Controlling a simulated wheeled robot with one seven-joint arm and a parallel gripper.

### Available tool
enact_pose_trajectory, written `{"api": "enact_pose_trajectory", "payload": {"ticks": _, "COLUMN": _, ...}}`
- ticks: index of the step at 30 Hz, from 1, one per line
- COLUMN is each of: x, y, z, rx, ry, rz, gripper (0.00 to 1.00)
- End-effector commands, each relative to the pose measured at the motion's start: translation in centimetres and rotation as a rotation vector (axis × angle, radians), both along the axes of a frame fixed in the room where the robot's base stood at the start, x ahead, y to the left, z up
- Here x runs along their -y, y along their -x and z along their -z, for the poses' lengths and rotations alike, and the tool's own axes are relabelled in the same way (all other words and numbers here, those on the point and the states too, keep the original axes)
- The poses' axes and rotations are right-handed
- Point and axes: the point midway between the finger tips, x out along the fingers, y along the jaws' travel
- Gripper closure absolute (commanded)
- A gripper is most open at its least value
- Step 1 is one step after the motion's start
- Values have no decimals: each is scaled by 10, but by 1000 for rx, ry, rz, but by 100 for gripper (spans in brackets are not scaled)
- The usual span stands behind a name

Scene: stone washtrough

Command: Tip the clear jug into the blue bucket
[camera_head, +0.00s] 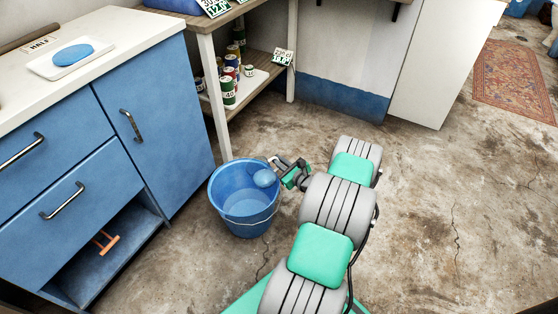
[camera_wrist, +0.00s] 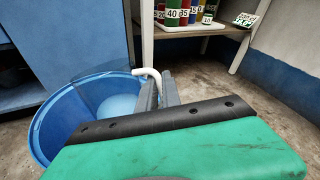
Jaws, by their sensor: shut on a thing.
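The blue bucket (camera_head: 238,212) stands upright on the floor beside the blue cabinet. It also shows at the left in the wrist view (camera_wrist: 42,125). My gripper (camera_head: 279,165) is at the bucket's right rim, its fingers (camera_wrist: 160,95) shut on the pale handle of the clear jug (camera_wrist: 152,73). The jug's see-through body is hard to make out and lies over the bucket's mouth. A light-blue round patch (camera_head: 264,178) shows there; I cannot tell whether it is in the jug or the bucket. The jug's exact tilt is unclear.
A blue cabinet (camera_head: 150,110) with a white top is left of the bucket. A shelf unit (camera_head: 250,92) with several cans stands behind, one leg close to the bucket. A white panel (camera_head: 440,60) is at the back right. The floor to the right is clear.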

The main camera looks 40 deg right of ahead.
Motion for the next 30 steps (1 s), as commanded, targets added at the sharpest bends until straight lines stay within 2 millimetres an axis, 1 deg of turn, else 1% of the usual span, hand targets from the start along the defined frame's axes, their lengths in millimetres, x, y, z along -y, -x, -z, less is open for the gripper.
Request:
{"api": "enact_pose_trajectory", "payload": {"ticks": 14, "x": 0, "y": -1, "z": -3, "rx": -4, "ry": 6, "rz": 0, "gripper": 100}}
{"api": "enact_pose_trajectory", "payload": {"ticks": 23, "x": -4, "y": -5, "z": -16, "rx": -75, "ry": 82, "rz": -4, "gripper": 100}}
{"api": "enact_pose_trajectory", "payload": {"ticks": 30, "x": -6, "y": -6, "z": -16, "rx": -118, "ry": 127, "rz": -4, "gripper": 100}}
